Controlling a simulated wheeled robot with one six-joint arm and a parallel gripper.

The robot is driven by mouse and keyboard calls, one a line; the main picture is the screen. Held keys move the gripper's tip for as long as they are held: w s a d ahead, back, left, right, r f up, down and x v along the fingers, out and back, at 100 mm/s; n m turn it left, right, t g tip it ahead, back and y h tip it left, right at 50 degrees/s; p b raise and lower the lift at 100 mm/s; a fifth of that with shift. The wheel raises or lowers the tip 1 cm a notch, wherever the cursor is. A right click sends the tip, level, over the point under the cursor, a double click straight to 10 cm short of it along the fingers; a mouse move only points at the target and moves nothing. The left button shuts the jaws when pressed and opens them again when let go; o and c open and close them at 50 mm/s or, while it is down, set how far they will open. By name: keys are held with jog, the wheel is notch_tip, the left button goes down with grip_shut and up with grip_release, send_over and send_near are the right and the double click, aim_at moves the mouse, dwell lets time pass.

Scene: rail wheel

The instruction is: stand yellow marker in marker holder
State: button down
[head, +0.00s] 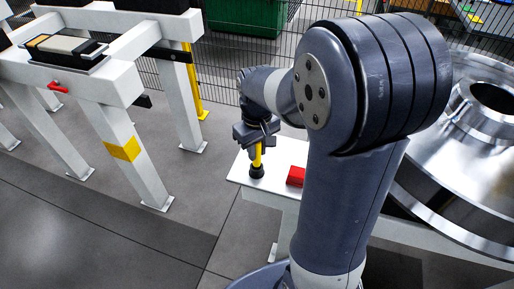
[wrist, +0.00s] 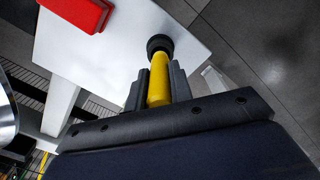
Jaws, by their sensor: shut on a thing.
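The yellow marker (head: 258,156) is upright below my gripper (head: 257,140) at the near left part of a white table. My gripper is shut on it; in the wrist view the yellow marker (wrist: 160,80) lies between the two dark fingers (wrist: 156,88). The marker's lower end meets a round black piece, seemingly the marker holder (head: 257,171), which also shows in the wrist view (wrist: 159,44). The lower tip is hidden by this black piece. I cannot tell how deep it sits or whether the black piece touches the table.
A red block (head: 296,176) lies on the white table (head: 240,177), to the right of the marker. A large steel wheel (head: 470,150) is at the right. A white trestle frame (head: 120,85) stands at the left, with clear floor between.

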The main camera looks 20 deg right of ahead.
aim_at(257, 158)
jog(key=shift+f+b, duration=1.35)
jog(key=shift+f, duration=0.6)
jog(key=shift+r, duration=0.1)
dwell(1.0)
dwell(0.6)
jog(key=c, duration=1.2)
grip_release()
jog(key=shift+o, duration=0.2)
notch_tip(257, 158, up, 11)
jog(key=shift+f+p, duration=0.1)
jog(key=shift+p, duration=0.25)
jog(key=shift+f, duration=0.15)
